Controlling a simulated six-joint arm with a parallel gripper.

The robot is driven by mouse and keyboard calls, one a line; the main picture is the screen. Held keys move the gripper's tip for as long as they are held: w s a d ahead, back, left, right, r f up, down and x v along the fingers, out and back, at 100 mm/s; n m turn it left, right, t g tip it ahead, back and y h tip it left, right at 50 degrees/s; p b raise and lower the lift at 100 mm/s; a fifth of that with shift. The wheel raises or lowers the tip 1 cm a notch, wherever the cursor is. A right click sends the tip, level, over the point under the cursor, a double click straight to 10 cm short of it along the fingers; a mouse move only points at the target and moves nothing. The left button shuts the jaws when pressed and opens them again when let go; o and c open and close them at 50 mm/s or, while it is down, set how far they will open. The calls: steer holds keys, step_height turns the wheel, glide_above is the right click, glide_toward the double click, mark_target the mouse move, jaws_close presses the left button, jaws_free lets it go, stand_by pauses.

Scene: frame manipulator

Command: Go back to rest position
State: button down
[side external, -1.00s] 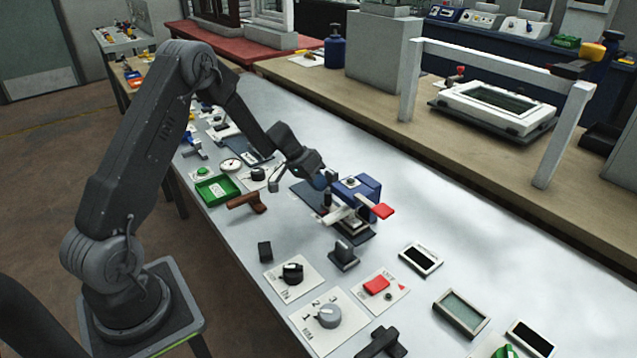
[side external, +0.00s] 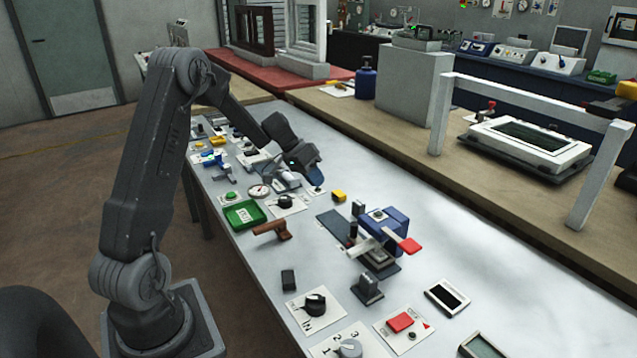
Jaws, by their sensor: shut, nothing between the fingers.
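My gripper (side external: 318,188) is at the end of my dark grey arm, above the far part of the long grey table (side external: 450,235). Its small fingertips show as shut and empty. It is near a small yellow block (side external: 339,195) and behind the blue device with a red lever (side external: 384,226), apart from that device.
A green tray (side external: 244,214), a brown handle (side external: 270,230), a gauge (side external: 259,191) and several knob panels (side external: 316,304) line the table's left side. A white frame (side external: 445,110) stands on the right bench.

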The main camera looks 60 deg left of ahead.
steer(key=s+d+r+y, duration=0.1)
steer(key=s+d+r, duration=0.25)
steer(key=d, duration=0.25)
steer(key=s+d+r+m+g, duration=0.1)
steer(key=s+d+r, duration=0.2)
steer(key=d+r, duration=0.25)
steer(key=s+d+r+y, duration=0.1)
steer(key=s+d+r, duration=0.25)
steer(key=d, duration=0.35)
steer(key=s+d+r+y, duration=0.1)
steer(key=s+d, duration=0.2)
steer(key=s, duration=0.4)
steer(key=s+d+r+t+y, duration=0.1)
steer(key=s+d, duration=0.3)
steer(key=s, duration=0.4)
steer(key=shift+d+r, duration=0.3)
